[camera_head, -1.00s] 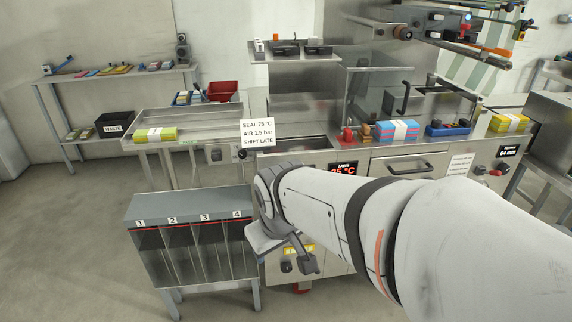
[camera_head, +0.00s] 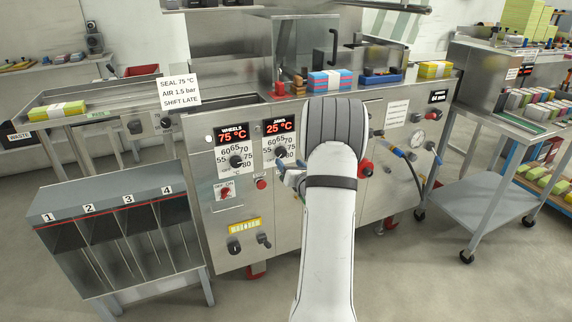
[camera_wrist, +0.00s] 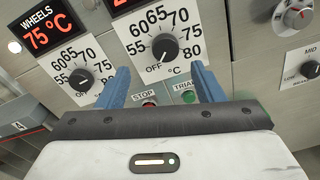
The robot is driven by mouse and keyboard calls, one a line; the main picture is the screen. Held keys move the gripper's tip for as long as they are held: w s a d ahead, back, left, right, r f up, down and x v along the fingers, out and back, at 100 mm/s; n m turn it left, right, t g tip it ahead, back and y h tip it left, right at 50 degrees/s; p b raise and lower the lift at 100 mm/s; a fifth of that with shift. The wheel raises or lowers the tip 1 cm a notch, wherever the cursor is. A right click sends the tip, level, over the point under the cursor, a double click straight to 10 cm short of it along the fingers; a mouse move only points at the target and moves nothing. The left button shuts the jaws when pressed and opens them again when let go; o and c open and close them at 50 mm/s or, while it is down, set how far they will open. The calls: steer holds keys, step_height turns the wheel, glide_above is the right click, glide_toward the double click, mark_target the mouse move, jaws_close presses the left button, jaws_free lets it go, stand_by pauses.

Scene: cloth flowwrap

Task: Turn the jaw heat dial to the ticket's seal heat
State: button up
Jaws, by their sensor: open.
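The ticket (camera_head: 179,92) reads SEAL 75 °C, AIR 1.5 bar, SHIFT LATE. The jaw heat dial (camera_head: 281,153) is a black knob under the JAWS display (camera_head: 280,126), which reads 25 °C. In the wrist view the jaw dial (camera_wrist: 165,46) has a scale of OFF, 55 to 80; its pointer seems to be near OFF. My gripper (camera_wrist: 160,72) is open, its two blue fingers below and either side of the dial, with nothing between them. In the head view my gripper (camera_head: 291,170) is at the panel just below the dial, partly hidden by my arm.
The wheels dial (camera_head: 236,161) sits close on the left, its display (camera_head: 232,136) at 75 °C. STOP (camera_wrist: 146,98) and TRIAL (camera_wrist: 188,92) buttons lie just below the jaw dial. A red knob (camera_head: 366,168) is to the right. A slotted rack (camera_head: 120,235) stands at front left.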

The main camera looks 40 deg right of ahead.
mark_target(282, 153)
steer(key=shift+n, duration=0.5)
steer(key=x, duration=0.5)
steer(key=d+x, duration=0.1)
steer(key=x, duration=0.1)
steer(key=shift+w+f, duration=0.2)
steer(key=shift+f, duration=0.1)
